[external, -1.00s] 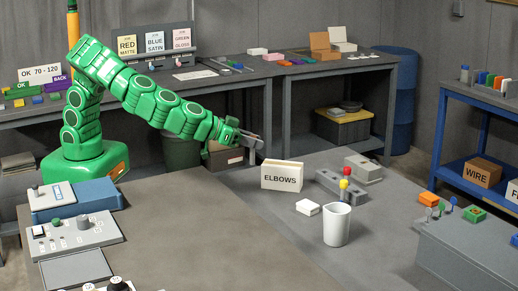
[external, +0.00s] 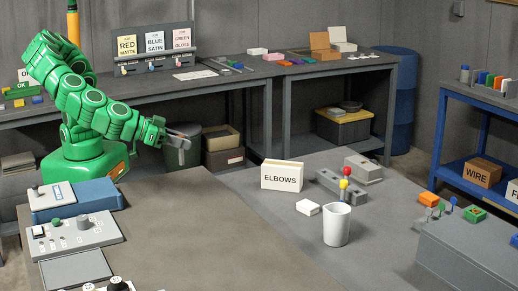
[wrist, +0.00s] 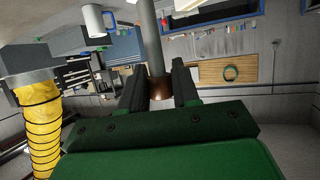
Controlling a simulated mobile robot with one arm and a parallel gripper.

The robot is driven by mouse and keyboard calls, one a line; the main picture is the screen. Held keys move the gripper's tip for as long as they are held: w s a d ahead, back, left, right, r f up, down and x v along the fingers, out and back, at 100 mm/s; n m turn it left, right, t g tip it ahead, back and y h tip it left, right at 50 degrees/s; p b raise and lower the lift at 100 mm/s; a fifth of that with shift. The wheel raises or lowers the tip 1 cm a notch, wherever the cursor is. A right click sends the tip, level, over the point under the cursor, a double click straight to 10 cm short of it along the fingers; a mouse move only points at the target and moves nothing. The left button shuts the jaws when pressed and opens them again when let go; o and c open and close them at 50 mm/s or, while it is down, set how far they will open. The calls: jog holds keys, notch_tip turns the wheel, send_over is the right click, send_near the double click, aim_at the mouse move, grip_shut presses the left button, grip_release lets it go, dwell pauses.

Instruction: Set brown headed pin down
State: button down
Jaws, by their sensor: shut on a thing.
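My gripper (external: 190,136) is held out in the air beside my green arm, left of the tables' gap in the external view. In the wrist view my gripper (wrist: 158,86) is shut on the brown headed pin (wrist: 159,89). Its brown head sits between the dark jaws, and its grey shaft (wrist: 151,35) runs away toward the top of the picture. A grey block (external: 352,193) on the near table carries a red headed pin (external: 346,170) and a yellow headed pin (external: 343,184).
A white ELBOWS box (external: 282,176), a white cup (external: 337,225) and a small white block (external: 308,208) stand near the grey block. Control boxes (external: 80,233) line the left side. The table's middle (external: 200,230) is clear. Small coloured-head pieces (external: 441,209) stand at the right.

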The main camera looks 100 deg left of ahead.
jog(key=s+r, duration=0.2)
jog(key=s, duration=0.6)
jog(key=shift+w+d+f, duration=1.15)
jog(key=shift+w+f, duration=0.85)
jog(key=shift+f, duration=0.2)
jog(key=shift+w+d+f, duration=1.1)
jog(key=shift+w+f, duration=0.9)
jog(key=shift+f, duration=0.15)
jog(key=shift+w+d+f, duration=1.15)
jog(key=shift+w+f, duration=0.85)
jog(key=shift+f, duration=0.2)
jog(key=shift+f, duration=0.1)
jog(key=c, duration=0.8)
grip_release()
